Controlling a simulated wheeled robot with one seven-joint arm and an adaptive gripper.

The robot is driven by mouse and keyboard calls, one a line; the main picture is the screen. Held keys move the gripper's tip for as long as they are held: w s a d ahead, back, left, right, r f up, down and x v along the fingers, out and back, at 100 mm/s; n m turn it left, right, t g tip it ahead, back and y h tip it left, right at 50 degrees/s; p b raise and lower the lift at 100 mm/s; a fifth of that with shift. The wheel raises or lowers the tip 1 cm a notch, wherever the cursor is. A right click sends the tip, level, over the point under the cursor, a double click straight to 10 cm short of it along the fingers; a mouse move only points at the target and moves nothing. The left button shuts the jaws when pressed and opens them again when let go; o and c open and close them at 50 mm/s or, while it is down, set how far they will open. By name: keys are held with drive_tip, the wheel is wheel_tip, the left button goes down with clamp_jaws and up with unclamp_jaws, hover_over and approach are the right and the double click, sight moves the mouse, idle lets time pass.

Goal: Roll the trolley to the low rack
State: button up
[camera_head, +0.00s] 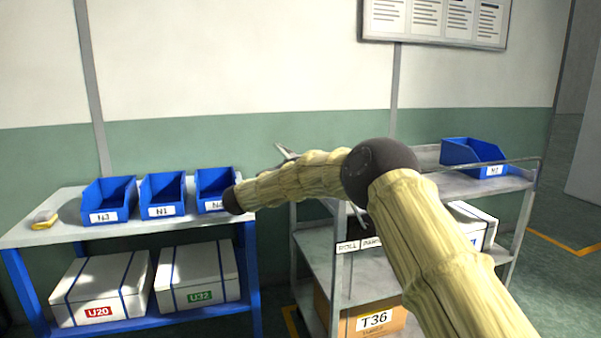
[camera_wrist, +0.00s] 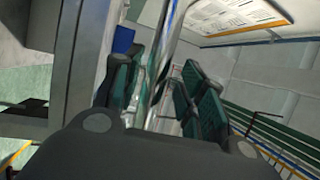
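The grey metal trolley (camera_head: 460,184) stands right of centre in the head view, with a blue bin on top and a T36 carton low down. A low rack with blue legs (camera_head: 250,282) stands to its left, a gap between them. My forearm crosses in front of the trolley and hides part of its left side; my gripper is not clear there. In the wrist view my gripper (camera_wrist: 160,82) has its dark fingers apart, either side of a pale metal bar (camera_wrist: 172,35). It looks open around the bar; firm contact cannot be told.
The rack holds several blue bins (camera_head: 164,195) on top, and white boxes U20 (camera_head: 98,290) and U32 (camera_head: 197,275) below. A white box (camera_head: 482,222) sits on the trolley's middle shelf. Yellow floor tape (camera_head: 560,243) and open floor lie right. A notice board (camera_head: 435,20) hangs behind.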

drive_tip(key=shift+d+f, duration=0.1)
drive_tip(key=shift+f, duration=0.05)
drive_tip(key=v, duration=1.2)
